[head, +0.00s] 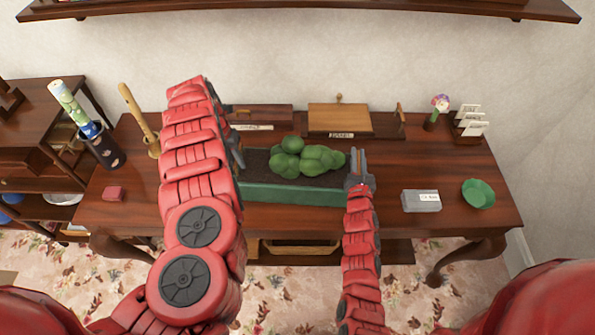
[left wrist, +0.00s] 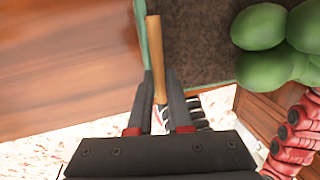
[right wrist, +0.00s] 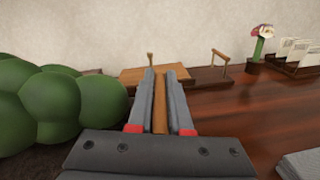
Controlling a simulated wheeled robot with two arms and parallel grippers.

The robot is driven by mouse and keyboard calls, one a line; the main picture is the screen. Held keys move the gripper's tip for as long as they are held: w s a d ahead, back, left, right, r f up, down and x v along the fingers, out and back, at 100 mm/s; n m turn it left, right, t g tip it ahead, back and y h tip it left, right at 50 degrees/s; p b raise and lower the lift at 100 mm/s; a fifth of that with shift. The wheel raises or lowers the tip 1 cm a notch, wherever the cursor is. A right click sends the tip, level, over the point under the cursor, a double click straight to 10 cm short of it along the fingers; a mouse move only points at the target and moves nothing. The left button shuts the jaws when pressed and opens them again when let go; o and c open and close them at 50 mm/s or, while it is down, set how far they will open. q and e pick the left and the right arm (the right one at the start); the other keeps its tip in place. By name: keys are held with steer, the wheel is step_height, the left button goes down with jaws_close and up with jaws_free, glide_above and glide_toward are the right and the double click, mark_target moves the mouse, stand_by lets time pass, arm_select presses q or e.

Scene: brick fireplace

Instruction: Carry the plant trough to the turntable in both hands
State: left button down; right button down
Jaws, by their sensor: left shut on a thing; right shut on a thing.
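The plant trough (head: 295,194) is a long green box with dark soil and rounded green plants (head: 315,162). It is at the middle of the desk; I cannot tell whether it touches the top. My left gripper (head: 238,152) is at its left end, partly hidden by my arm. In the left wrist view it is shut on a wooden handle (left wrist: 154,45). My right gripper (head: 358,164) is at the right end. In the right wrist view it is shut on a wooden handle (right wrist: 160,105). I cannot surely pick out the turntable; a light wooden board (head: 340,119) lies behind the trough.
A dark box (head: 262,114) stands at the back. A grey box (head: 421,201) and a green bowl (head: 478,193) are at the right. A card rack (head: 469,126) is back right. A red block (head: 113,193) and a dark pot (head: 105,152) are at the left.

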arm_select(q)
steer(key=shift+r, duration=0.1)
arm_select(e)
steer(key=shift+r, duration=0.2)
